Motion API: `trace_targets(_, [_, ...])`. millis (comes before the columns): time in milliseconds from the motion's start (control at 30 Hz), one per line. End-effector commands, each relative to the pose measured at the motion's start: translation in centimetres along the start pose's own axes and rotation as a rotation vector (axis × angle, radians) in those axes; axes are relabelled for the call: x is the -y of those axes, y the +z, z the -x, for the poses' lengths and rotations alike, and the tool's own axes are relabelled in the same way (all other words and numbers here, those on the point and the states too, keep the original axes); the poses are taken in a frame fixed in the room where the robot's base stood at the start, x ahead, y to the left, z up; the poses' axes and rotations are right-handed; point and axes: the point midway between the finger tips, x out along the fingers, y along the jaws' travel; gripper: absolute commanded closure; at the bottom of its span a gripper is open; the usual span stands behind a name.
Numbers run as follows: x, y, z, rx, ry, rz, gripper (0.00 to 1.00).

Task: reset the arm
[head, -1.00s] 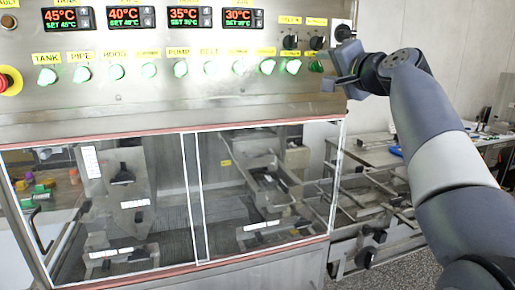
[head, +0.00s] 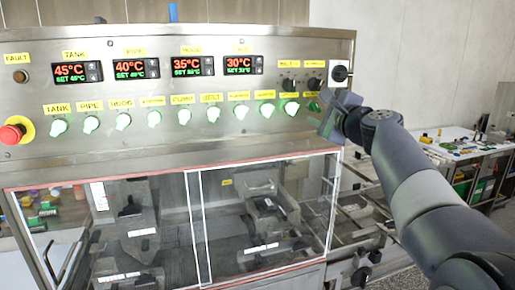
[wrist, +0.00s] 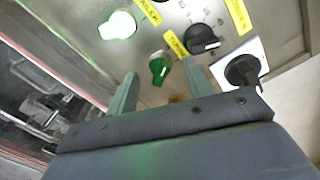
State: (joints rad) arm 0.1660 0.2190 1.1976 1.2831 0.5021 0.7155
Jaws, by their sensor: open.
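My gripper (head: 330,118) is at the right end of the machine's control panel (head: 150,95), just in front of the lower row of switches. In the wrist view, my gripper (wrist: 158,85) has its two fingers apart with nothing held between them. A dark green switch (wrist: 158,70) shows between and beyond the fingertips; I cannot tell whether either finger touches it. A lit green switch (wrist: 118,25) is to its left and a black knob (wrist: 202,38) is above right. A larger black knob on a white plate (wrist: 243,70) is right of the fingers.
The enrober's clear guard (head: 260,215) lies below the panel. A red stop button (head: 14,132) is at the far left. A side table with several items (head: 465,140) stands at the back right. Open space lies right of the panel.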

Motion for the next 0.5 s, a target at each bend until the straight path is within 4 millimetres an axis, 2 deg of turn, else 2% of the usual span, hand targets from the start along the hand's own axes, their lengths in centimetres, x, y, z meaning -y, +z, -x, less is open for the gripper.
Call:
trace_targets(133, [0.5, 0.2, 0.0, -0.001, 0.001, -0.142, 0.51])
trace_targets(200, [-0.1, -0.1, 1.5, 0.000, -0.005, -0.137, 0.51])
trace_targets(500, [-0.1, -0.2, 6.9, -0.002, -0.004, -0.134, 0.51])
